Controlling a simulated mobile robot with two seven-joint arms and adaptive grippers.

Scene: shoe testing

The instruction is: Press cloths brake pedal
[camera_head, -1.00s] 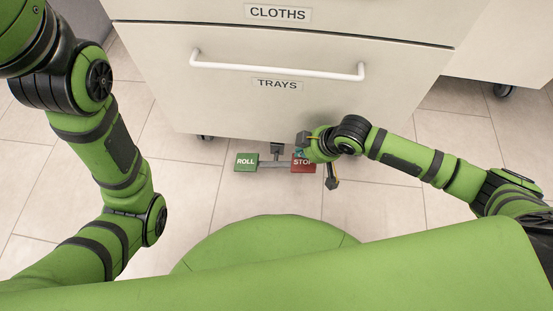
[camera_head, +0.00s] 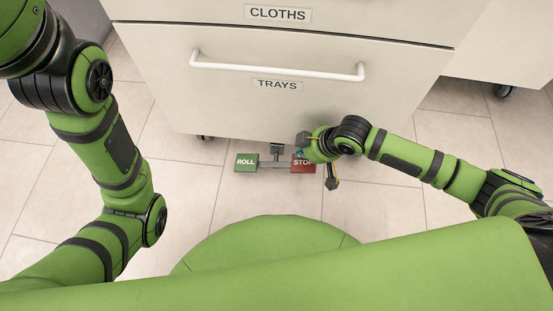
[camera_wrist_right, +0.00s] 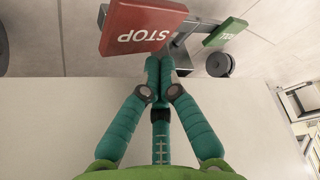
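The red STOP pedal (camera_head: 303,168) is at the right end of a grey bar low in front of the cabinet, partly covered by my right gripper in the head view. It also shows at the top of the right wrist view (camera_wrist_right: 140,24). The green ROLL pedal (camera_head: 246,162) is at the bar's left end. My right gripper (camera_head: 300,153) is at the STOP pedal. Its teal fingers (camera_wrist_right: 160,62) are closed together and empty, tips at the pedal's edge; I cannot tell whether they touch. My left gripper is out of view.
The cabinet has a CLOTHS drawer (camera_head: 308,14) above a TRAYS drawer (camera_head: 225,90) with a white handle (camera_head: 275,70). The pedals are below its lower edge. Tiled floor (camera_head: 400,207) is free around them. Another cabinet (camera_head: 510,45) is at the right.

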